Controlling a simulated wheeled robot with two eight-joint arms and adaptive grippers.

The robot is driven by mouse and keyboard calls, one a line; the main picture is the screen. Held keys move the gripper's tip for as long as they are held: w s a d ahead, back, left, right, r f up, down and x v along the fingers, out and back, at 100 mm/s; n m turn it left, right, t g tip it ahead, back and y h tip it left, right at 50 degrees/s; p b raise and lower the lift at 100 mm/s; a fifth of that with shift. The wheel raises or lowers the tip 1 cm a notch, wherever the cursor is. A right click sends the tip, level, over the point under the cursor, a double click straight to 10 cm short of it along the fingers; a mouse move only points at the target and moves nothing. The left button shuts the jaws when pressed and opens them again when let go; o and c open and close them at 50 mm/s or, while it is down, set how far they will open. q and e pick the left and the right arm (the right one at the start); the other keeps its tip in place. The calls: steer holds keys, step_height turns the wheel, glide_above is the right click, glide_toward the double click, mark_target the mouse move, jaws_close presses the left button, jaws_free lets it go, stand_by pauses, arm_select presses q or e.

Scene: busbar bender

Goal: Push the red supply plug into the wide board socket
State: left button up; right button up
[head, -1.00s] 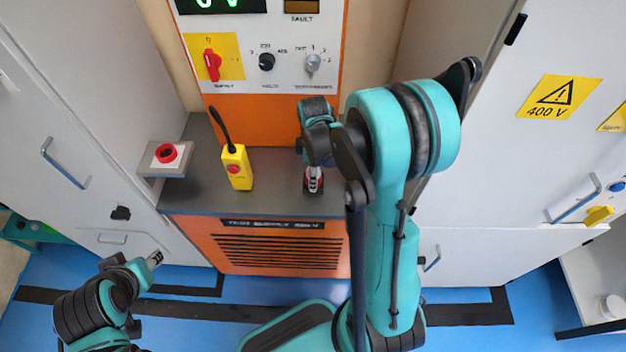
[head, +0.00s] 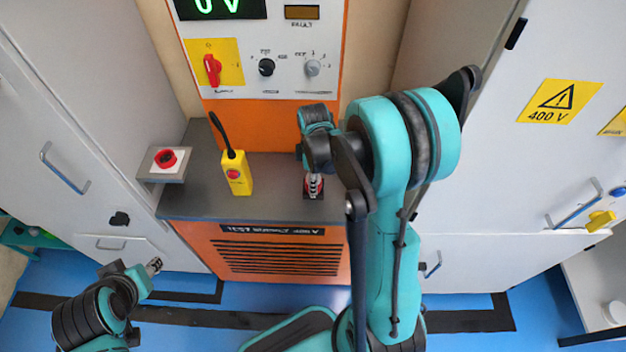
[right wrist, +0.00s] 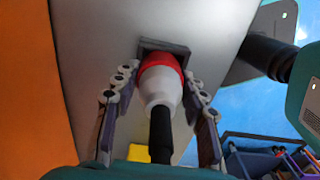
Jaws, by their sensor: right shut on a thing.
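The red supply plug (right wrist: 160,78) has a red front, a white body and a black cable end. My right gripper (right wrist: 160,95) is shut on it, with a finger on each side. The plug's red front is at a dark square socket (right wrist: 178,46) in a grey surface; how far in it sits is hidden. In the head view the plug (head: 314,186) shows small on the grey bench, below my right wrist, which covers much of that gripper. My left gripper (head: 153,266) is at the lower left, away from the bench; its jaws are too small to judge.
A yellow pendant box (head: 237,173) with a red button and black cable stands left of the plug on the bench (head: 275,200). A red emergency button (head: 166,158) sits on a side shelf. Grey cabinets flank the bench. The orange panel's display (head: 220,6) reads 0 V.

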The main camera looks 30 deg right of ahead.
steer(key=shift+r, duration=0.15)
steer(key=shift+r+p, duration=1.2)
steer(key=shift+r, duration=0.3)
steer(key=shift+r, duration=0.1)
step_height(320, 180, up, 5)
steer(key=p, duration=0.3)
steer(key=shift+p, duration=0.4)
